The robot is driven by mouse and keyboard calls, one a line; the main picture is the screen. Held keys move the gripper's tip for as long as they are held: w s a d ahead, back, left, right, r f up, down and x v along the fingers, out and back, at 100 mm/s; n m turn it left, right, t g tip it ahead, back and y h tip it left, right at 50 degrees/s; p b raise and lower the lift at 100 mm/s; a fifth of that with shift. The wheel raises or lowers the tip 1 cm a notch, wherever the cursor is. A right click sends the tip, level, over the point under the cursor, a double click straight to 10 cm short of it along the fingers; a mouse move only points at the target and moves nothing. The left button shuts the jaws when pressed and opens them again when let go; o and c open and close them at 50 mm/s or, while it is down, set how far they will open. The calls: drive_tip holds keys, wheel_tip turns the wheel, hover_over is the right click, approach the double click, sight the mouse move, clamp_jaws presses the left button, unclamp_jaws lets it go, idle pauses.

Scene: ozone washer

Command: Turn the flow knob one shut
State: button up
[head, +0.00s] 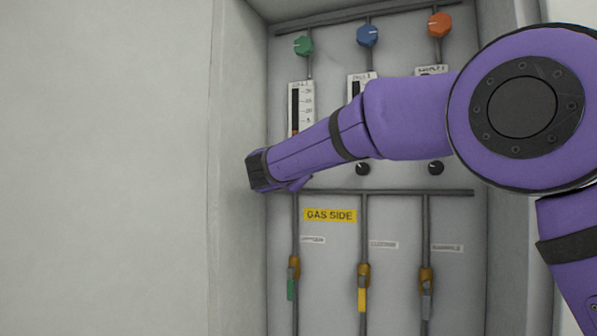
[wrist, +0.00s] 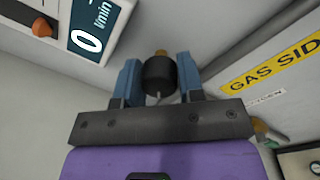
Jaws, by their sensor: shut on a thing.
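In the wrist view the black flow knob (wrist: 159,75) sits between the two blue fingers of my gripper (wrist: 157,72), which is shut on it. A pale pointer line shows on the knob's near side, and a brass-coloured bit shows behind it. In the head view my purple arm reaches left across the panel. The end of my gripper (head: 262,170) is at the left column, below the left flow meter (head: 303,105). The knob there and my fingertips are hidden behind the arm.
Two other black knobs (head: 362,168) (head: 435,167) stand to the right. Green (head: 303,46), blue (head: 367,36) and orange (head: 439,25) knobs are above. A pipe and valves with green (head: 291,289), yellow (head: 362,300) and grey handles are below. The cabinet's left wall (head: 240,230) is close.

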drive_tip(key=shift+n, duration=1.1)
drive_tip(key=o, duration=0.9)
drive_tip(key=v, duration=1.1)
drive_tip(key=shift+f, duration=0.1)
